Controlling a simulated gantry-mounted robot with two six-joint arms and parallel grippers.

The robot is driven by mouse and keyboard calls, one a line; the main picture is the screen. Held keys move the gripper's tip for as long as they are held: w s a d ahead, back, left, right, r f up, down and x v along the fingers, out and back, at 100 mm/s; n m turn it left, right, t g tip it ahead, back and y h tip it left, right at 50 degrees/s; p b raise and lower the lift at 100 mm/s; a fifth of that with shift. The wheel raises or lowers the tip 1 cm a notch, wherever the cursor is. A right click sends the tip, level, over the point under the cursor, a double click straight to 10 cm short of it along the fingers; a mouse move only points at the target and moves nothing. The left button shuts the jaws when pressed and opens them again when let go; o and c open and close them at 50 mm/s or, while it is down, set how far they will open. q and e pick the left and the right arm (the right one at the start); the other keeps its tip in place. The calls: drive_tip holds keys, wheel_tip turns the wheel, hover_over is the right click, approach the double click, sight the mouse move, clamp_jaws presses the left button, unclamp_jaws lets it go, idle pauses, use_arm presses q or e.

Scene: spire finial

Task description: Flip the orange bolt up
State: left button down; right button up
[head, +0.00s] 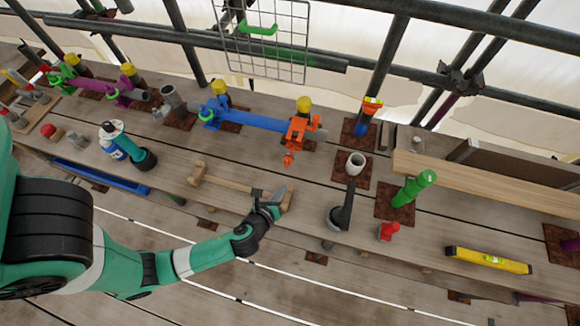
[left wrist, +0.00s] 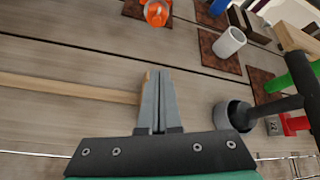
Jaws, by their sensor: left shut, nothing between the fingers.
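An orange clamp-like fitting (head: 301,130) sits at the right end of a blue bar, with a yellow cap above it. An orange knobbed piece, which looks like the bolt (head: 288,160), hangs low at its front. In the left wrist view a round orange end (left wrist: 156,12) shows at the top edge, ahead of my fingers and apart from them. My left gripper (head: 281,194) is shut and empty, over the right end of a wooden mallet (head: 232,184). Its closed fingers also show in the left wrist view (left wrist: 158,80). My right gripper is not in view.
A dark ladle-like tool (head: 342,214) stands right of my gripper, near a white cup (head: 356,163), a green piece (head: 413,188) and a red piece (head: 388,231). Bare planks lie between my gripper and the orange fitting.

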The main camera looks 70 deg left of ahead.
sight(290, 156)
use_arm(q)
drive_tip(key=shift+f, duration=0.1)
drive_tip(key=b+x, duration=0.3)
drive_tip(key=x, duration=0.7)
drive_tip(key=shift+w+a+f, duration=0.1)
drive_tip(key=shift+w+a, duration=0.05)
drive_tip(key=r, duration=0.1)
drive_tip(key=a+r+p, duration=0.1)
drive_tip(key=r+p, duration=0.1)
drive_tip(key=r, duration=0.1)
drive_tip(key=shift+s+a, duration=0.25)
drive_tip(key=shift+s, duration=0.15)
